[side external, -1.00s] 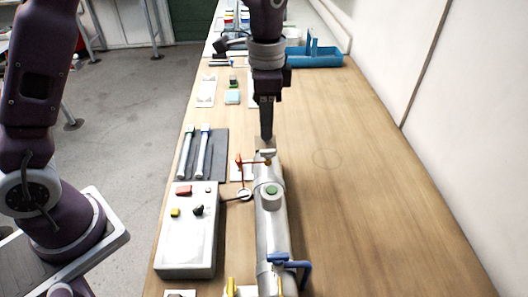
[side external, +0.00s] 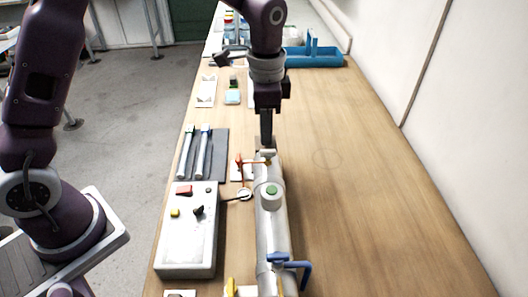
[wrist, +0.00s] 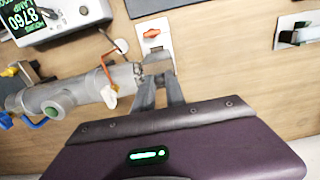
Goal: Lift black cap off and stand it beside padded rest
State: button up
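My gripper (wrist: 158,82) points down at the far end of the grey reactor tube (side external: 270,225). In the wrist view its two fingers reach down with a narrow gap between them. A small dark grey piece (wrist: 158,63), which looks like the cap, is at their tips. I cannot tell whether the fingers press on it. In the side view the fingertips (side external: 266,142) meet the dark area at the tube end, which they partly hide. A dark pad (side external: 217,165) with two pale tubes lies to the left; I cannot tell whether it is the padded rest.
A control box (side external: 188,235) stands left of the reactor tube. A red lever (side external: 240,160) and a blue valve handle (side external: 290,262) stick out near the tube. A blue tray (side external: 315,57) is at the back. The table right of the tube is clear.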

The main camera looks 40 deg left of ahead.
grip_shut()
jog(key=shift+r, duration=2.25)
jog(key=shift+r, duration=2.25)
notch_tip(320, 180, up, 2)
